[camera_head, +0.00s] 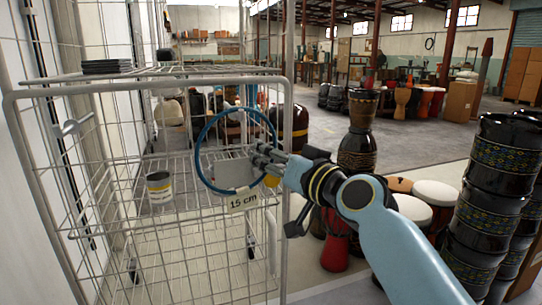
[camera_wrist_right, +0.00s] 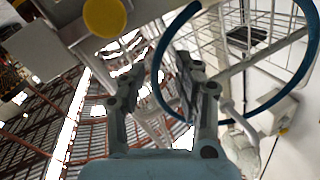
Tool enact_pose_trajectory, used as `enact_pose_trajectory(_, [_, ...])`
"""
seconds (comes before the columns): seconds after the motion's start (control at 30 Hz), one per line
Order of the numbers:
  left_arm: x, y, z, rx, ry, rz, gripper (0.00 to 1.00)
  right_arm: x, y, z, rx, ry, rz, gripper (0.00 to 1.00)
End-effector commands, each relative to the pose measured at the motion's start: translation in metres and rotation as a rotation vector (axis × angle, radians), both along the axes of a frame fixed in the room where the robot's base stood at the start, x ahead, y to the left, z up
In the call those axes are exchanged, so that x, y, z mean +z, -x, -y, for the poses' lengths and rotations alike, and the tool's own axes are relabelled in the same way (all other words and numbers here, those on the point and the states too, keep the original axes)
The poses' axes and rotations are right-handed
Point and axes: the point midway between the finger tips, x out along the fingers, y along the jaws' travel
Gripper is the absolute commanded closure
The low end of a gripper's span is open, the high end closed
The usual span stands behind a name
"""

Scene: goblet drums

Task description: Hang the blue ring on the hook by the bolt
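The blue ring (camera_head: 200,140) stands upright in the head view at the near right part of the wire cage. It also shows large in the wrist view (camera_wrist_right: 286,85). My right gripper (camera_head: 262,157) is at the ring's right side. In the wrist view its fingers (camera_wrist_right: 152,78) are apart, with the ring's near arc passing in the gap; I cannot tell whether they touch it. A pale hook (camera_head: 72,125) sticks out at the cage's left side. I cannot make out a separate bolt. My left gripper is not in view.
A "15 cm" tag (camera_head: 243,201), a grey plate (camera_head: 233,174) and a yellow disc (camera_head: 271,181) are by the ring. A can (camera_head: 159,187) stands in the cage (camera_head: 285,230). Dark flat items (camera_head: 105,66) lie on top. Drums (camera_head: 500,175) crowd the right.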

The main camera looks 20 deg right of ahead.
Motion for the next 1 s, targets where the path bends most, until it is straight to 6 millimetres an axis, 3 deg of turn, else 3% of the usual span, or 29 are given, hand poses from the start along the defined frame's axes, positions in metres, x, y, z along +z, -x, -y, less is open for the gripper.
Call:
enact_pose_trajectory(0.23, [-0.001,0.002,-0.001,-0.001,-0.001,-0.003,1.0,-0.001,0.009,0.003,0.0,0.002,-0.002,0.67])
enact_pose_trajectory(0.7, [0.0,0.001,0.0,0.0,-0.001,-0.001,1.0,-0.002,0.098,0.033,0.0,0.003,-0.003,0.67])
enact_pose_trajectory(1.0, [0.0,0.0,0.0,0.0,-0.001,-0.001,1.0,-0.003,0.115,0.038,0.0,0.0,-0.005,0.67])
